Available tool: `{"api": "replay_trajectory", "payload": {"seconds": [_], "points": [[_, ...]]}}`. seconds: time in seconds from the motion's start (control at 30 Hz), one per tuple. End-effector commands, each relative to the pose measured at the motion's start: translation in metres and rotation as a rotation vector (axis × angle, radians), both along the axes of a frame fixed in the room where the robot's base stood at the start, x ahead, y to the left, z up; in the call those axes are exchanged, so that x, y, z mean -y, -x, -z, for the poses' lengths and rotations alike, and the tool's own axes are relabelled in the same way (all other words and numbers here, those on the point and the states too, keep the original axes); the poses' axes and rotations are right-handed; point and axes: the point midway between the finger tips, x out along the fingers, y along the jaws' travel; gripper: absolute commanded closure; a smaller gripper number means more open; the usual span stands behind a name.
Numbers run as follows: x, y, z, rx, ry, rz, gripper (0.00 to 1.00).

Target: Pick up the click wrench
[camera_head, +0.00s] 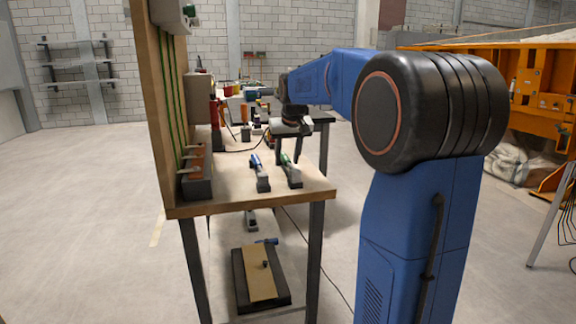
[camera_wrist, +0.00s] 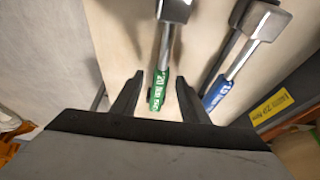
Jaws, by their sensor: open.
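Two wrench-like tools lie on the wooden bench; which one the task means I cannot tell. One has a green handle (camera_wrist: 157,92) with white lettering, a metal shaft and a grey head; it also shows in the head view (camera_head: 290,171). The other has a blue handle (camera_wrist: 217,93) and a grey head, and lies to its right in the wrist view and to its left in the head view (camera_head: 260,175). My gripper (camera_wrist: 160,78) is open, its fingertips on either side of the green handle in the picture. Its height above the handle is unclear.
The wooden bench (camera_head: 230,201) has a tall panel (camera_head: 151,110) at its left edge and a dark block (camera_head: 196,180) beside it. Further items crowd the bench's far end. A dark box with a yellow label (camera_wrist: 271,106) is at right in the wrist view.

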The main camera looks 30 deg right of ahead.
Motion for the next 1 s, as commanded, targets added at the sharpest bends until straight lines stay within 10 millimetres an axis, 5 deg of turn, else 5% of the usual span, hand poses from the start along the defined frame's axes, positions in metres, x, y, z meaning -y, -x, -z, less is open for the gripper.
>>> {"api": "replay_trajectory", "payload": {"seconds": [0.13, 0.33, 0.73, 1.0], "points": [[0.000, 0.000, 0.000, 0.000, 0.000, 0.000, 0.59], [0.000, 0.000, 0.000, 0.000, 0.000, 0.000, 1.00], [0.000, 0.000, -0.007, 0.001, 0.000, 0.000, 1.00], [0.000, -0.001, -0.051, 0.004, 0.001, 0.000, 1.00]]}}
